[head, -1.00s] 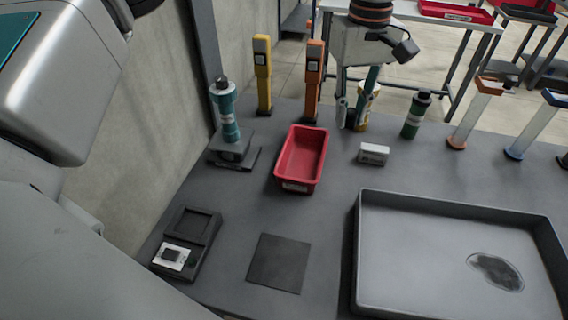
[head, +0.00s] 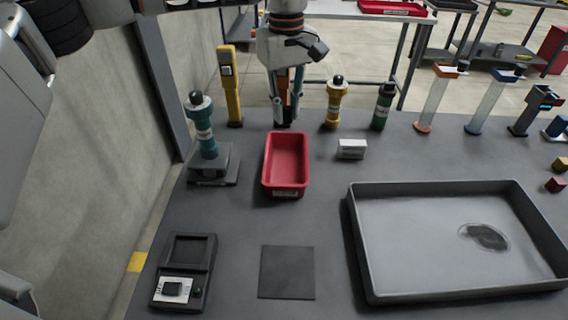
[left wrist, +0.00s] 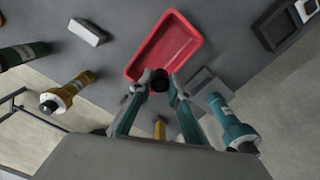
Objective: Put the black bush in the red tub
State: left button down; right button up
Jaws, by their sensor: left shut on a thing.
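The red tub (head: 285,184) stands empty on the grey bench, left of centre; its red floor also shows in the left wrist view (left wrist: 172,45). My left gripper (head: 286,121) points down at the far end of the tub in the head view. In the left wrist view its two teal fingers are shut on the black bush (left wrist: 160,85), a small dark round piece. The bush overlaps the tub's rim in that view; its height above the rim is hard to tell. My right gripper is not in view.
A yellow tool (head: 231,88) and a teal bottle on a stand (head: 204,130) are to the left. A yellow bottle (head: 335,102), a green bottle (head: 382,107) and a white box (head: 351,149) are to the right. A large grey tray (head: 400,290) fills the front right.

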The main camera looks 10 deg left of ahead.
pick_arm(q)
jog(key=b, duration=0.1)
send_over(286, 170)
notch_tip(286, 170, down, 11)
jog(key=shift+f, duration=0.15)
jog(key=shift+f+b, duration=0.3)
jog(key=shift+f, duration=2.1)
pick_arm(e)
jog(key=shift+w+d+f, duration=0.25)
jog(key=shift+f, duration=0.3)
pick_arm(q)
jog(key=shift+r, duration=0.1)
jog(key=c, duration=2.1)
grip_release()
jog(key=shift+f, duration=0.2)
jog(key=shift+c, duration=0.2)
jog(key=shift+o, duration=1.3)
jog(key=shift+r, duration=0.15)
